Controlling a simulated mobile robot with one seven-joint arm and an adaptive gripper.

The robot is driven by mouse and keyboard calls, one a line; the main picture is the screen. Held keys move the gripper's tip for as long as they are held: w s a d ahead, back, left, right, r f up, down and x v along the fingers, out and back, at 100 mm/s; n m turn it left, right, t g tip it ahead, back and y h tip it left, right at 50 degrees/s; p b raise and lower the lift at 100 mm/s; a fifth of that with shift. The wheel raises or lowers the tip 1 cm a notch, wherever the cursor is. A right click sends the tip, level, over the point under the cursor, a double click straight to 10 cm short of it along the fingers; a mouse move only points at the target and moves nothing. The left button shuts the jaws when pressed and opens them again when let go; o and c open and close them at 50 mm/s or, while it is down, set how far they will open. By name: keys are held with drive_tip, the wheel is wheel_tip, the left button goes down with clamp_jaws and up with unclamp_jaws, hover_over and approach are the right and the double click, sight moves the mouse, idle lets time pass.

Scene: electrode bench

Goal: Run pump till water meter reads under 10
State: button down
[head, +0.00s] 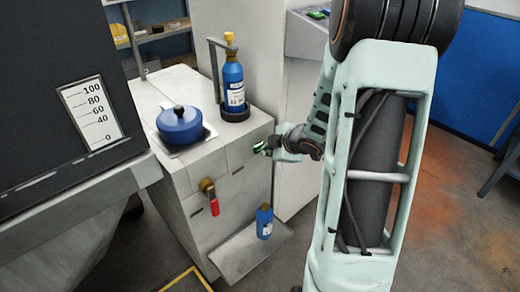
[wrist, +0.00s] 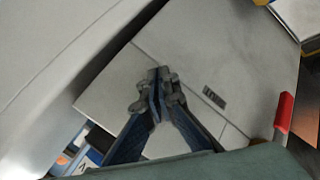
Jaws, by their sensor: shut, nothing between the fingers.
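A white scale plate (head: 92,113) marked 0 to 100 is on the dark tank (head: 45,75) at the left of the head view. I cannot make out a pointer or water level on it. No part is plainly labelled as a pump. My gripper (head: 262,148) is at the upper front of the grey cabinet (head: 235,215), at its right side. In the wrist view my gripper (wrist: 158,84) is shut and empty, with its fingertips in front of a pale panel. I cannot tell if they touch it. A small dark label (wrist: 213,97) is right of the fingertips.
A red-handled valve (head: 212,200) juts from the cabinet front. On top are a blue lidded pot (head: 180,128) and a blue bottle (head: 233,78) in a holder. Another blue bottle (head: 264,222) stands on the low shelf (head: 240,255). A panel with a green display (head: 318,14) is behind.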

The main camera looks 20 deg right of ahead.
drive_tip(key=s+d, duration=0.2)
drive_tip(key=s, duration=0.3)
drive_tip(key=shift+s+p, duration=0.4)
drive_tip(key=shift+p, duration=0.05)
drive_tip(key=shift+d, duration=0.1)
